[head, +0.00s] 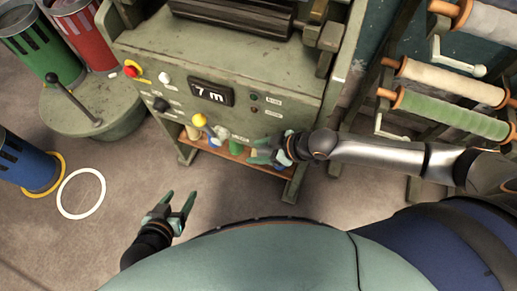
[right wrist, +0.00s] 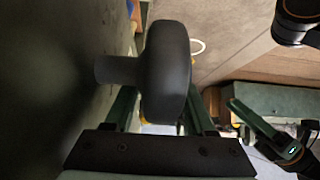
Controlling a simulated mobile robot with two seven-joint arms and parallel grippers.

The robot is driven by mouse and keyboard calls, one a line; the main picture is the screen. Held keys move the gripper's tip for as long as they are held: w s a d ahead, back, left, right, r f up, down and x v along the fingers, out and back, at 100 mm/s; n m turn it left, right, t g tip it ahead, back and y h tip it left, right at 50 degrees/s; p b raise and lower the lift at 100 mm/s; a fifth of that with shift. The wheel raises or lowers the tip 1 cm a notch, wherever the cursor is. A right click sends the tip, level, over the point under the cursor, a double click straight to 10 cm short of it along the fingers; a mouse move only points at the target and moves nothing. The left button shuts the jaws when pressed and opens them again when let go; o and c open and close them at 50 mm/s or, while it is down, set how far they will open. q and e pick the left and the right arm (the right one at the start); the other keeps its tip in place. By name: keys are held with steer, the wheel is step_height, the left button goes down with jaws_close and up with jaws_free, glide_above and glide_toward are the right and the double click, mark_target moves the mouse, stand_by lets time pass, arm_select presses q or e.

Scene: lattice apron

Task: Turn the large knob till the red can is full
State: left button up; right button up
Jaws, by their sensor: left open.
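The red can (head: 84,32) stands upright at the upper left on a round grey-green platform. Its fill level cannot be made out. A large dark knob (right wrist: 166,72) on a thick stem fills the middle of the right wrist view, between the fingers of my right gripper (right wrist: 160,105). The fingers look apart; contact with the knob is unclear. In the head view my right gripper (head: 264,150) is at the lower right of the machine's panel, and the knob there is hidden or not clear. My left gripper (head: 177,205) is open and empty above the floor.
The grey-green machine (head: 285,82) has a display (head: 211,92) reading "7 m", a yellow knob (head: 199,120) and small buttons. A green can (head: 42,45) stands beside the red one; a blue can (head: 22,160) is at left. A lever (head: 72,100) rises from the platform.

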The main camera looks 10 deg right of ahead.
jaws_close()
